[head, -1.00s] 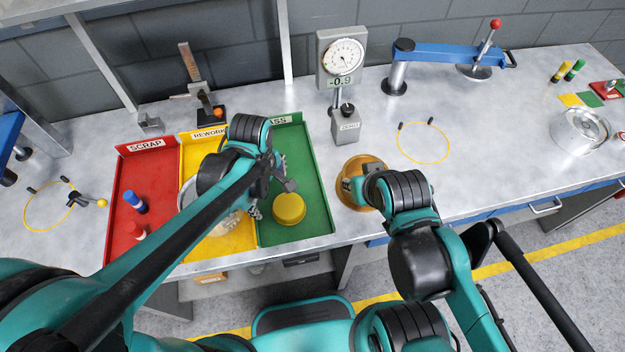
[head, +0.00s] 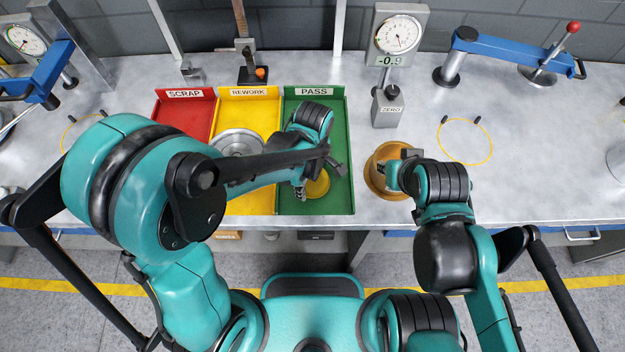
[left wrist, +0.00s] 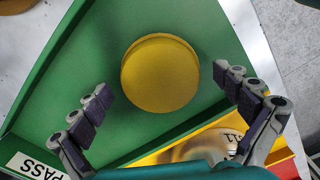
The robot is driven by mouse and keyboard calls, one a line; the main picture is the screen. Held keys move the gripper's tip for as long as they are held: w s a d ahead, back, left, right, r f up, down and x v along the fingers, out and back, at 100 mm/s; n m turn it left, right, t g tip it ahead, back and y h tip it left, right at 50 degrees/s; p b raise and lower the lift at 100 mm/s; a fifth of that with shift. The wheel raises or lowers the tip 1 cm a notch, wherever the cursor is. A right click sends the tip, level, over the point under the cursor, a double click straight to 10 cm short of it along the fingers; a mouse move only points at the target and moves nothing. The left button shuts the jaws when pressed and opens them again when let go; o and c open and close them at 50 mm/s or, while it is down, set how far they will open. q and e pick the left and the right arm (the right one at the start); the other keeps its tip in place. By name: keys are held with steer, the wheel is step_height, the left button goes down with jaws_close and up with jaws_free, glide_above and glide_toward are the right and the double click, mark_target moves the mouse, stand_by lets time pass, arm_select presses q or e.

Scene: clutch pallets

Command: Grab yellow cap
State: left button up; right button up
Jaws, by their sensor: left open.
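The yellow cap (head: 318,186) is a round disc lying in the green PASS tray (head: 347,200). In the left wrist view the cap (left wrist: 160,73) shows whole, on the green tray floor. My left gripper (head: 320,181) is above the cap and partly covers it in the head view. Its two fingers (left wrist: 169,84) are spread wide on either side of the cap, with gaps and no contact visible. My right gripper (head: 394,174) is at a bronze round part (head: 376,188) on the bench; its fingers are mostly hidden by its wrist.
The yellow REWORK tray (head: 262,206) holds a silver metal disc (head: 238,142). The red SCRAP tray (head: 184,112) is left of it, partly behind my left arm. A dial gauge (head: 399,36) stands behind the bronze part. Bench right of the yellow ring (head: 490,150) is clear.

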arm_select(q)
steer(key=c, duration=1.2)
steer(key=shift+r, duration=0.1)
